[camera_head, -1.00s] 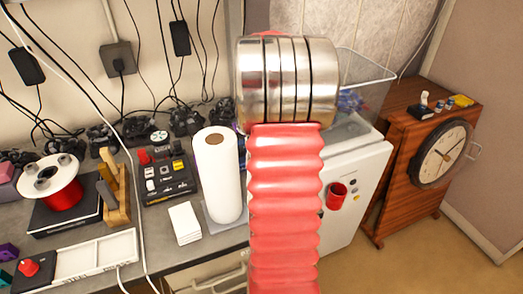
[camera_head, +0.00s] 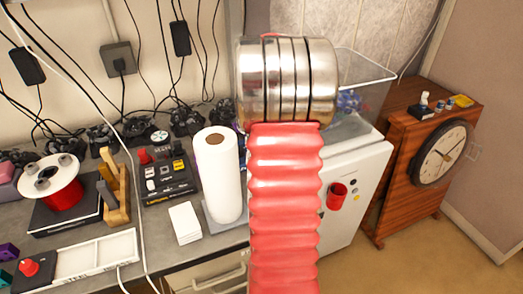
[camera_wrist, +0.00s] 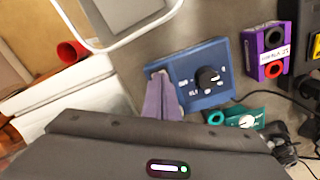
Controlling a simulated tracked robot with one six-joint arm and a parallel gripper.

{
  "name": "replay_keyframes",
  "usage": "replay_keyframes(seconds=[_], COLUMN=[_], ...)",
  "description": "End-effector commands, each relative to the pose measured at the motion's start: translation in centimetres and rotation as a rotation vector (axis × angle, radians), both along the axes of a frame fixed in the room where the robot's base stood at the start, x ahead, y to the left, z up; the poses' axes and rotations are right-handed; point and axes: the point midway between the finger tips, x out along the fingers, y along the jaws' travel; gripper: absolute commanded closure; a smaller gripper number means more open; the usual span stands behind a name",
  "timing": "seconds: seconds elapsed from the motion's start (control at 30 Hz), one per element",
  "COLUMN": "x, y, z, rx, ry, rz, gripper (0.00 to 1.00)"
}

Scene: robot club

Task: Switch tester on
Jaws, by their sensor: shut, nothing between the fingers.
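In the wrist view a blue box (camera_wrist: 205,75) with a black rotary knob (camera_wrist: 208,78) and white markings lies on the grey bench; it looks like the tester. The knob is in clear sight, but its setting is too small to read surely. My gripper (camera_wrist: 160,78) is shut and empty. Its purple-grey fingers overlap the left part of the blue box, left of the knob; I cannot tell whether they touch it. In the head view my red arm covers the middle, and neither my gripper nor the blue box shows.
A purple box (camera_wrist: 268,50) with red and black sockets stands right of the blue box. A teal part (camera_wrist: 240,121) and dark cables lie nearby. The head view shows a paper roll (camera_head: 217,180) and a black button box (camera_head: 165,180).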

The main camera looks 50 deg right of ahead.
Motion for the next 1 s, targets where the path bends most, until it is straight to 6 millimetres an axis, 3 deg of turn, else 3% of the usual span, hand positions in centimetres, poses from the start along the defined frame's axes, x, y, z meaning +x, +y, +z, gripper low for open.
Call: replay_keyframes(seconds=[0.27,1.0], x=[0.0,0.0], y=[0.0,0.0], z=[0.3,4.6], rx=[0.001,0.0], ry=[0.0,0.0], rz=[0.0,-0.001], gripper=[1.0,1.0])
